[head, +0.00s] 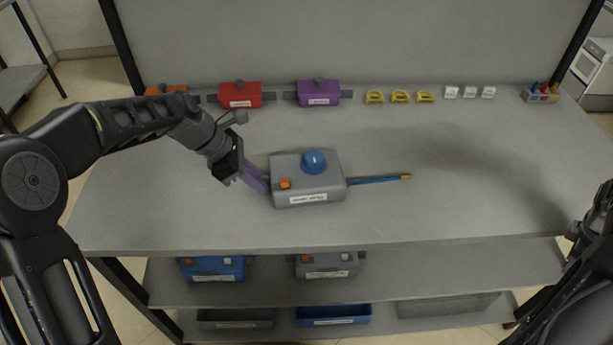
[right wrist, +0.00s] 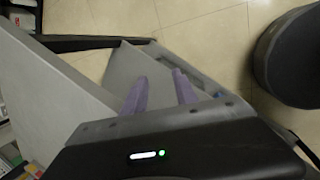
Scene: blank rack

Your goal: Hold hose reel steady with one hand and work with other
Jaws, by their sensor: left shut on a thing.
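The hose reel (head: 318,187) is a grey box with a label, a blue knob (head: 314,162) on top and an orange button at its front left corner. A blue hose (head: 375,181) with a yellow tip sticks out to its right and lies along the table. My left gripper (head: 264,184), with purple fingers, is shut on the left side of the reel; the exact contact is partly hidden. My right gripper (right wrist: 161,76) shows in the right wrist view, open and empty, its purple fingers apart, over the edge of a grey surface and away from the reel.
Along the back of the table (head: 470,215) stand a red box (head: 240,96), a purple box (head: 319,93), yellow pieces (head: 399,97), white blocks (head: 469,92) and a small holder (head: 541,93). The tabletop right of the hose is clear. Boxes and bins fill the lower shelves.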

